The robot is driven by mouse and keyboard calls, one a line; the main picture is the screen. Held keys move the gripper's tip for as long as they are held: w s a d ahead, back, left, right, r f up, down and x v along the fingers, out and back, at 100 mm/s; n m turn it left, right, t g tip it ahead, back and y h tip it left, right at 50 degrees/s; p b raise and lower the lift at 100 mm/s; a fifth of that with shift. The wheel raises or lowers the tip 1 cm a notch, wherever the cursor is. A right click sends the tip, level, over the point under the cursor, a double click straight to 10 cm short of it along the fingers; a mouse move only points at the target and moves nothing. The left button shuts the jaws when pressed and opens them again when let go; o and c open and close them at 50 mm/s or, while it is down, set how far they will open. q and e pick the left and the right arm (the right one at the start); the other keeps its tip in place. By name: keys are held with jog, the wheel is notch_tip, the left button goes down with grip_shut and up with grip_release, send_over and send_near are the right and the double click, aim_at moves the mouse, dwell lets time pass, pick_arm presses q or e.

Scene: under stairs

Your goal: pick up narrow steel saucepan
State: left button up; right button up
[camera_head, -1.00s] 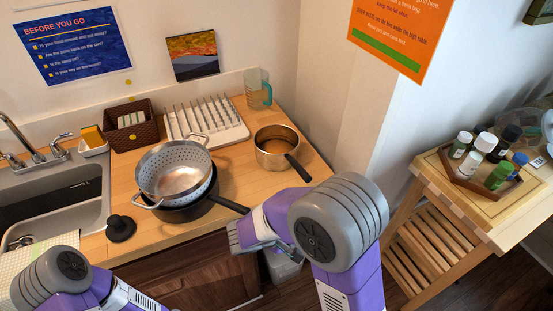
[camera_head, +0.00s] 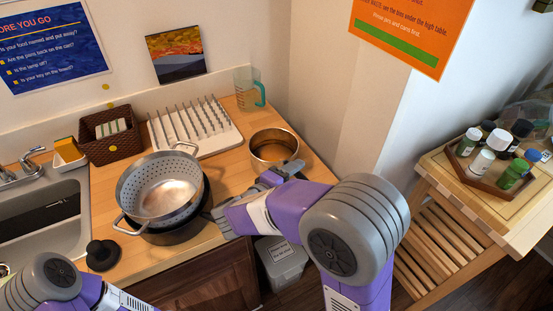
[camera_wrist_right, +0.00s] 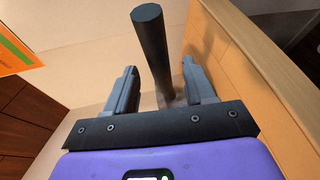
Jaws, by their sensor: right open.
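The narrow steel saucepan (camera_head: 262,150) stands on the wooden counter at the back right, beside the drying rack. Its dark handle points towards me and is mostly hidden behind my right gripper (camera_head: 283,173) in the head view. In the right wrist view the black handle (camera_wrist_right: 150,40) rises between the two fingers of my open right gripper (camera_wrist_right: 160,72). Gaps show on both sides of the handle, so the fingers are not closed on it. My left arm shows at the lower left of the head view, but its gripper is out of frame.
A steel colander (camera_head: 160,190) sits in a dark pan (camera_head: 180,235) left of my right gripper. A drying rack (camera_head: 195,128), measuring jug (camera_head: 249,90) and basket (camera_head: 108,135) stand behind. A wooden cart (camera_head: 480,220) with bottles is at right.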

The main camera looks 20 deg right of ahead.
jog(key=x, duration=0.3)
jog(key=shift+w+d+f+b, duration=0.2)
jog(key=shift+w+d+b, duration=0.05)
jog(key=shift+w+b, duration=0.1)
grip_shut()
